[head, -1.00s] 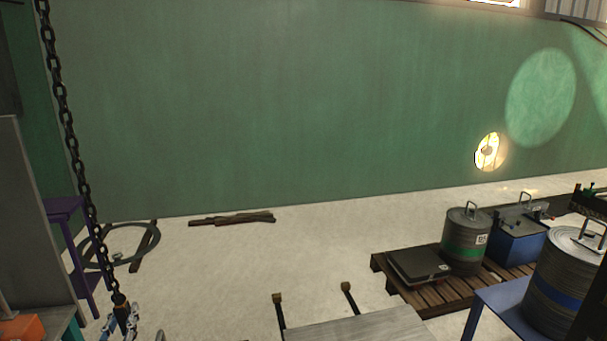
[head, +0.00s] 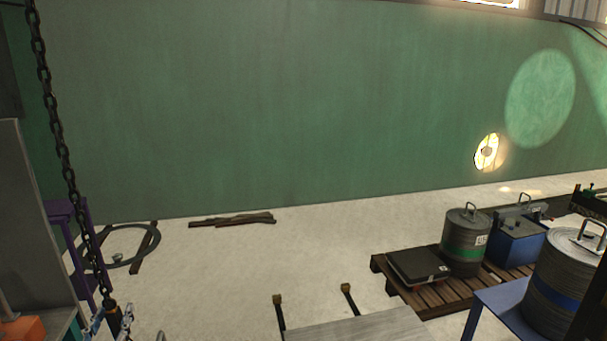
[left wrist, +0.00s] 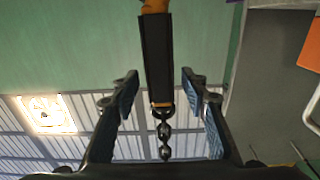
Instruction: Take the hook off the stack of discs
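A dark chain (head: 62,150) hangs at the left of the head view, slightly slanted, ending in a dark sleeve (head: 113,318) at the bottom edge. In the left wrist view the sleeve (left wrist: 157,60) runs between my fingers, with chain links (left wrist: 164,130) at one end and part of a yellow-orange piece (left wrist: 153,5), perhaps the hook's top, at the other. My left gripper (left wrist: 160,78) is open around the sleeve, with gaps on both sides. The hook's lower part is out of view. A blue-banded disc stack (head: 566,285) and a green-banded one (head: 465,240) show bare handles. My right gripper is not in view.
The blue-banded stack stands on a blue table (head: 497,297). A wooden pallet (head: 428,300) holds the green-banded stack, a dark flat case (head: 418,265) and a blue box (head: 517,245). A purple stand (head: 82,275) is at the left. The middle floor is mostly clear.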

